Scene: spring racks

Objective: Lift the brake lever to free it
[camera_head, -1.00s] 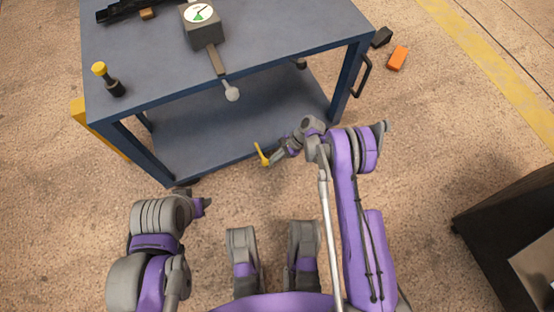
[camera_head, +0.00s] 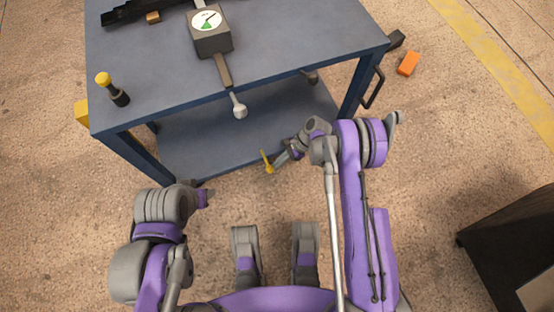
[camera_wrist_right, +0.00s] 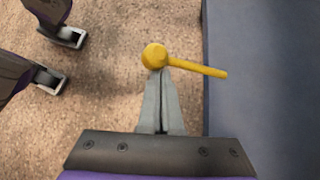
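The yellow brake lever (camera_head: 267,162) is low at the front edge of the blue cart (camera_head: 240,88). In the right wrist view its round knob (camera_wrist_right: 154,55) is at my fingertips, and its rod (camera_wrist_right: 205,70) runs right toward the cart. My right gripper (camera_wrist_right: 161,76) has its fingers together, with only a thin dark line between them. The knob covers the very tips; they look to be under or against it, not around it. My left arm (camera_head: 165,205) is at the left, clear of the cart; its fingers cannot be made out.
On the cart top are a gauge box (camera_head: 212,42), a yellow-capped post (camera_head: 118,97) and a black part (camera_head: 140,10). A grey-knobbed lever (camera_head: 239,111) hangs over the front edge. An orange block (camera_head: 408,63) lies on the floor. A dark box (camera_head: 510,240) stands at right.

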